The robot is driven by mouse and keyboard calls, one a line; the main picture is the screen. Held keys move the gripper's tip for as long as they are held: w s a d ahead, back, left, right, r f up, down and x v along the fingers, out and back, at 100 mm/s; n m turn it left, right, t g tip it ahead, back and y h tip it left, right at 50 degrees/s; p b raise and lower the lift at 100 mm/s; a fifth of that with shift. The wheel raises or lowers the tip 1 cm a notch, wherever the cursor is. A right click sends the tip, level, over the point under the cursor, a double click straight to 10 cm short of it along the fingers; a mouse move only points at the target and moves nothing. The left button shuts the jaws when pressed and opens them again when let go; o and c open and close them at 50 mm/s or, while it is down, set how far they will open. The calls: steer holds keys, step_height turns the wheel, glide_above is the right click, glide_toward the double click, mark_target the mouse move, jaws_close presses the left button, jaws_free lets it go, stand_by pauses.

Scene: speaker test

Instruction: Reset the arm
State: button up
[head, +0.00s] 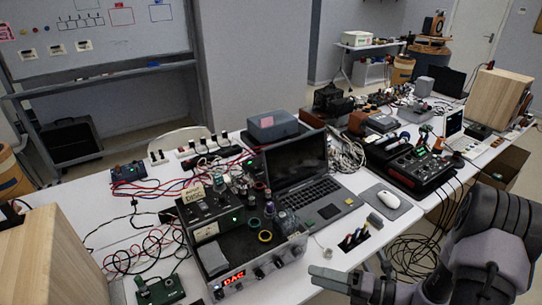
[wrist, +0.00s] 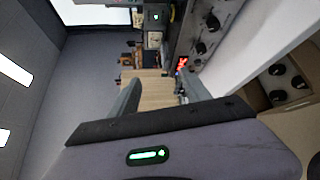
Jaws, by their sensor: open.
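My arm (head: 485,245) comes in from the lower right in the head view, at the front edge of the table. My gripper (head: 347,271) is low at this front edge, just right of the grey DAC unit. In the wrist view my gripper (wrist: 158,90) has its two fingers apart, with nothing seen between them but the background. A green light glows on its body. The wrist view is turned sideways and shows the DAC unit's knobbed front panel (wrist: 207,30) beyond the fingers.
The white table is crowded. The DAC unit (head: 234,285), an open laptop (head: 318,198), a mouse (head: 388,199) and a black mixer (head: 409,166) stand near the arm. Cables (head: 412,255) hang off the front edge. A wooden speaker (head: 52,262) is at the left. Open floor shows at the lower right.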

steer(key=s+a+r+n+g+h, duration=0.7)
steer(key=s+r+n, duration=0.4)
steer(key=n, duration=0.8)
steer(key=s+d+r+n+t+h+b, duration=0.1)
steer(key=s+r+n+t+h, duration=0.4)
steer(key=r+n, duration=0.4)
steer(key=n, duration=0.6)
steer(key=shift+d+r+h, duration=0.2)
steer(key=shift+r+h, duration=0.05)
steer(key=shift+h, duration=0.15)
